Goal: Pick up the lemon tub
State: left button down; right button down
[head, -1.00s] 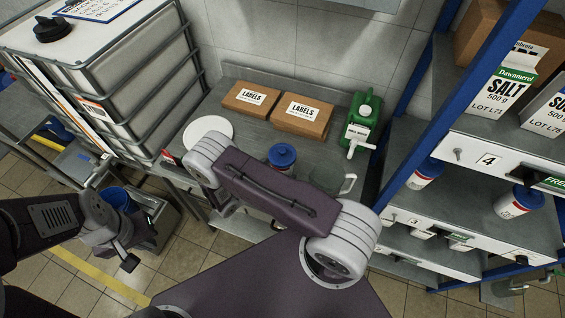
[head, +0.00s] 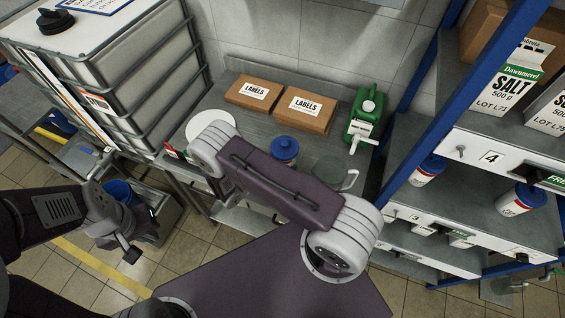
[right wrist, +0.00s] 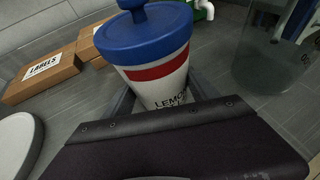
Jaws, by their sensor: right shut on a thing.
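The lemon tub (right wrist: 155,55) is white with a red band, a blue lid with a knob, and the partly hidden word "LEMON". It stands upright on the grey bench in the right wrist view. In the head view its blue lid (head: 285,149) shows behind my right arm, which hides the lower part. My right gripper (right wrist: 162,101) is shut on the tub's body, a finger on each side. My left gripper (head: 130,255) hangs low at the left of the head view, away from the tub; its jaw opening is unclear.
Two cardboard LABELS boxes (head: 305,110) lie behind the tub. A green jug (head: 365,118) stands at the back right, with a clear jug (right wrist: 268,50) nearer. A white disc (head: 208,128) lies to the left. A blue-framed shelf (head: 428,95) rises on the right.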

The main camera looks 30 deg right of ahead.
aim_at(284, 147)
notch_tip(284, 147, up, 9)
jog(key=shift+b, duration=0.35)
